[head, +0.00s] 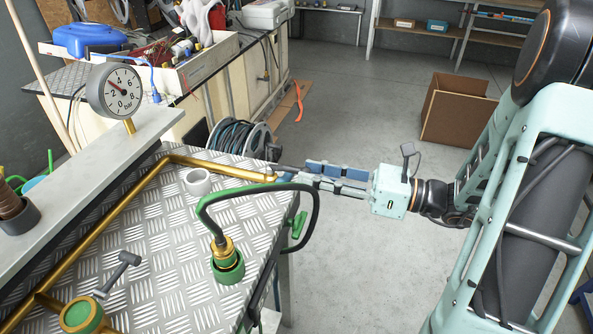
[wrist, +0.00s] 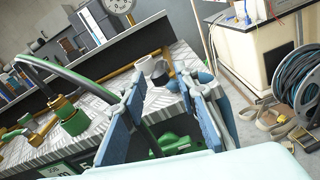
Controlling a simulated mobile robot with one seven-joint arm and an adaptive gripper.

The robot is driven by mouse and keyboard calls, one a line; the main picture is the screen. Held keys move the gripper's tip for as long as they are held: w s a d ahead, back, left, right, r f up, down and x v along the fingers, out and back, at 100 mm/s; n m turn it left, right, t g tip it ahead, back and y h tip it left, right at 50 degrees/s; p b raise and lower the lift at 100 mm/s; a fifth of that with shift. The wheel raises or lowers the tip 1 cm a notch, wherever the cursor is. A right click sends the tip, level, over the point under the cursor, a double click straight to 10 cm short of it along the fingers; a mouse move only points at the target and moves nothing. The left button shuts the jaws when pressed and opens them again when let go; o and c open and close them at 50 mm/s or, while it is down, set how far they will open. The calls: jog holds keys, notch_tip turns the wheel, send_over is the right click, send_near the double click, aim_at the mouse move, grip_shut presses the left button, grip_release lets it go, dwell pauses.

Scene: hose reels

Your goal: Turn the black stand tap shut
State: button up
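My gripper (head: 298,176) is at the table's right edge, its blue-padded fingers pointing left toward the corner end of the brass pipe (head: 220,170). In the wrist view the fingers (wrist: 165,88) stand apart. A small dark part (wrist: 160,72) shows beyond the gap between them; a dark bar (head: 286,169) shows by the fingertips in the head view. I cannot tell whether this is the black stand tap or whether a finger touches it. A dark grey lever handle (head: 122,268) stands near a green-and-brass fitting (head: 83,314) at front left.
The tread-plate table (head: 165,235) carries a white ring (head: 198,181) and a dark green hose (head: 240,188) arching from a green-and-brass coupling (head: 226,262). A pressure gauge (head: 114,91) stands behind. A hose reel (head: 240,140) is beyond the table. Floor (head: 350,110) is clear before a cardboard box (head: 455,108).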

aim_at(297, 170)
jog(key=shift+x, duration=2)
jog(key=shift+c, duration=0.6)
grip_shut()
